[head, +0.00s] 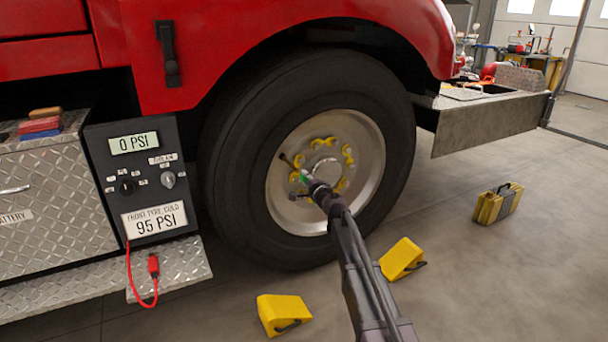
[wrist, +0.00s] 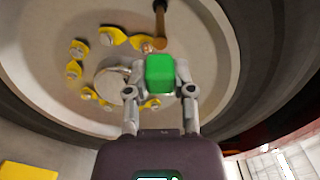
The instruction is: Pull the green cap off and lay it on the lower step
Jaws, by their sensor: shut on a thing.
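The green cap (wrist: 160,73) is between the two fingers of my gripper (wrist: 158,85) in the wrist view. My gripper is shut on it. In the head view my gripper (head: 306,180) is in front of the wheel hub, and only a small bit of the green cap (head: 303,175) shows. The dark valve stem (wrist: 160,22) with a brass end lies just beyond the cap. I cannot tell whether the cap still touches the stem.
The gauge panel (head: 140,185) reads 0 PSI, and a red hose (head: 130,275) hangs from it over the step's edge. The large tyre (head: 235,150) surrounds the hub. Yellow chocks (head: 284,313) and a yellow case (head: 497,204) stand on the floor.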

